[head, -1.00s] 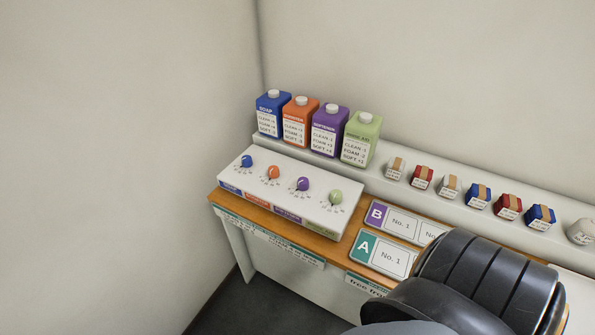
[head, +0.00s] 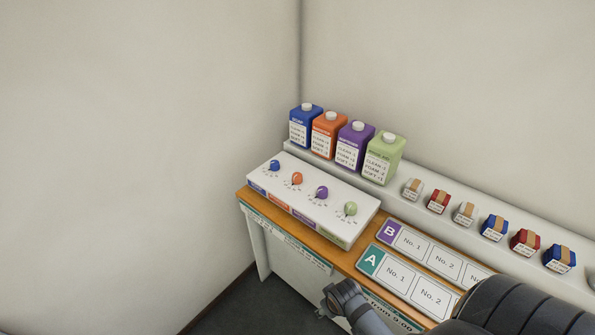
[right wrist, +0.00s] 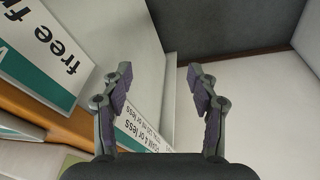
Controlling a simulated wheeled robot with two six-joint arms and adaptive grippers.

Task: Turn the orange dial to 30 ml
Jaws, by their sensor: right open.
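The orange dial (head: 297,178) is on the white sloped dial box (head: 340,224), second from the left, between the blue dial (head: 274,166) and the purple dial (head: 321,192). Small marks surround it, too small to read; its setting cannot be told. My right gripper (head: 332,303) is low in front of the bench, below and apart from the dial box. In the right wrist view the right gripper (right wrist: 158,78) is open and empty, its two fingers beside the bench's front edge. My left gripper is not in view.
A green dial (head: 350,209) is at the box's right end. Soap, orange, purple and green bottles (head: 383,158) stand on the shelf behind. Small wrapped blocks (head: 494,228) line the shelf. Signs A (head: 407,286) and B (head: 435,249) lie on the wooden bench (head: 343,255).

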